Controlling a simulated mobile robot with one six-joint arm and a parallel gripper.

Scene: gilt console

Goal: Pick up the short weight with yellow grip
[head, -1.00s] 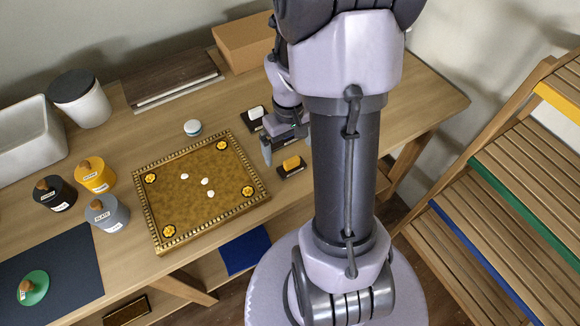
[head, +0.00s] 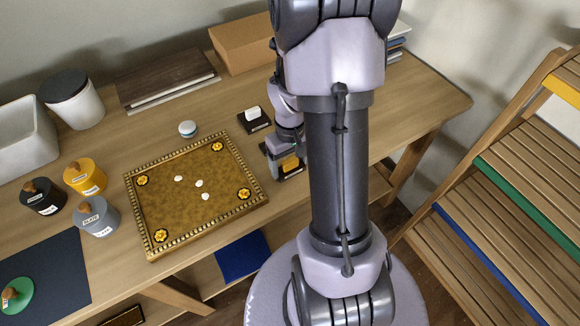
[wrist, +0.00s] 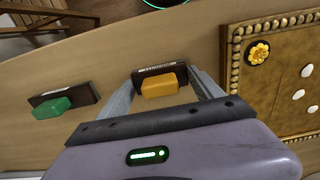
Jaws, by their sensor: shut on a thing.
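The short weight with yellow grip (head: 291,163) has a dark flat base and sits on the table just right of the gilt board. In the wrist view its yellow block (wrist: 160,86) lies between my two fingers, with the dark base and a small pale label behind it. My gripper (head: 284,168) is down at the weight and shut on it; it also shows in the wrist view (wrist: 165,88). The weight appears to rest on the table still. My arm partly hides it in the head view.
A green-grip weight (wrist: 50,107) lies beside it in the wrist view. A white-grip weight (head: 254,118) stands behind my gripper. The gilt board (head: 155,247) with white pebbles is close on the left. Several lidded pots, including a yellow one (head: 86,180), stand farther left.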

